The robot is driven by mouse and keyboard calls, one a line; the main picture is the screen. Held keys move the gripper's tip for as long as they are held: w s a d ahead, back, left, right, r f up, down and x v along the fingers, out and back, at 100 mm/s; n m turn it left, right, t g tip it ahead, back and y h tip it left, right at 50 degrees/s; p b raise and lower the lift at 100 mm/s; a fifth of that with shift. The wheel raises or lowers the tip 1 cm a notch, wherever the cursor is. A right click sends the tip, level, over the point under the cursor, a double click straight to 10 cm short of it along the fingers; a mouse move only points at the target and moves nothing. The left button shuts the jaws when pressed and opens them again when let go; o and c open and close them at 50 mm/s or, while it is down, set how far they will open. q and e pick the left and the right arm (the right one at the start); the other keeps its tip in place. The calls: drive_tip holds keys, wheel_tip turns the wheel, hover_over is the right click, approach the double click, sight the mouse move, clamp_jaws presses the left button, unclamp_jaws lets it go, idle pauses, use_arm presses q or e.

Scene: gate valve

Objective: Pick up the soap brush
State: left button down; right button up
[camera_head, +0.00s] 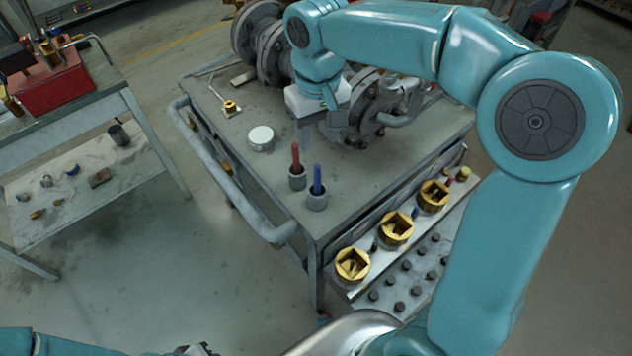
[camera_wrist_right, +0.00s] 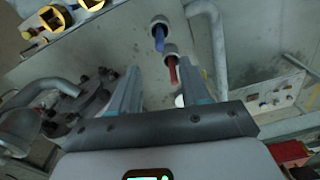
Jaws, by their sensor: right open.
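Two upright handles stand in small grey cups on the cart top: a red one (camera_head: 295,158) and a blue one (camera_head: 317,180). I take these for brushes; which is the soap brush I cannot tell, as their lower ends are hidden in the cups. In the right wrist view the blue handle (camera_wrist_right: 159,40) and red handle (camera_wrist_right: 172,70) lie ahead, near the right finger. My right gripper (camera_head: 320,138) is open and empty, above the cart behind the handles. Only a dark part (camera_head: 195,349), perhaps of my left gripper, shows at the bottom edge.
A grey cart (camera_head: 245,180) with side rails carries a flanged gate valve (camera_head: 268,45) at the back and a round white tin (camera_head: 261,138). A bench with a red box (camera_head: 50,90) stands at left.

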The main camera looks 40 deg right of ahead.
sight(318, 166)
wheel_tip(318, 166, down, 8)
drive_tip(key=shift+r, duration=0.25)
drive_tip(key=shift+s+f+b, duration=0.15)
drive_tip(key=shift+f+b, duration=0.15)
wheel_tip(318, 166, down, 5)
drive_tip(key=shift+f, duration=0.2)
clamp_jaws()
